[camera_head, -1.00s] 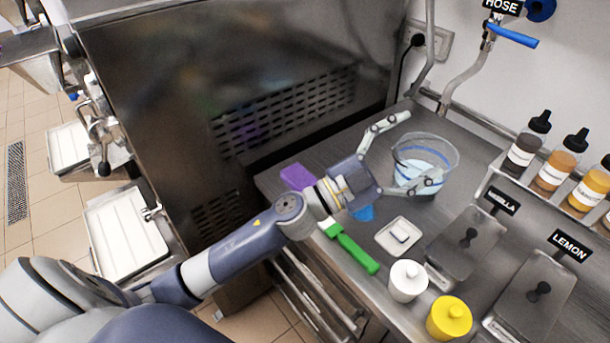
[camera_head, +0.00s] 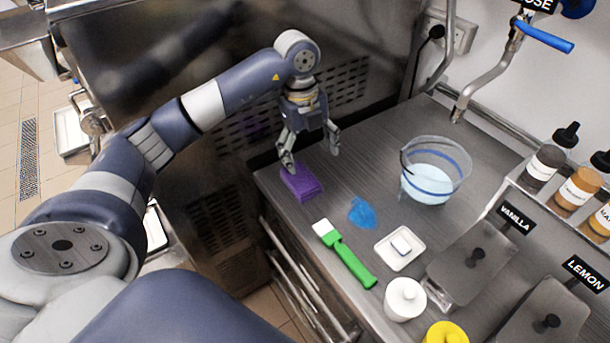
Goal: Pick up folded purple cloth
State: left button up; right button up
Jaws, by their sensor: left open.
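The folded purple cloth (camera_head: 301,184) lies flat on the metal counter (camera_head: 345,178), near its left edge. My left gripper (camera_head: 311,160) is open and points down just above and behind the cloth. One finger overlaps the cloth's far left corner in the picture, and the other finger is off to the right over bare counter. I cannot tell whether the near finger touches the cloth. Nothing is between the fingers. My right gripper does not show.
A clear bucket (camera_head: 435,170), a crumpled blue cloth (camera_head: 362,212), a green-handled brush (camera_head: 350,258) and a small white tray (camera_head: 400,248) stand to the right. The steel freezer body (camera_head: 190,90) rises behind the gripper. Counter between cloth and bucket is clear.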

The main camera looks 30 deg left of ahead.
pick_arm(q)
jog(key=a+n+y, duration=0.1)
jog(key=a, duration=0.2)
jog(key=p, duration=0.1)
send_over(301, 177)
jog(key=f, duration=0.3)
jog(key=shift+s+a+f, duration=0.25)
jog(key=shift+a+f, duration=0.15)
jog(key=f+p, duration=0.2)
jog(key=f, duration=0.1)
jog(key=d+f, duration=0.1)
jog(key=f, duration=0.1)
jog(key=shift+w+f+p, duration=0.15)
jog(key=shift+p, duration=0.25)
jog(key=shift+a+f, duration=0.1)
jog(key=shift+f, duration=0.2)
jog(key=c, duration=1.1)
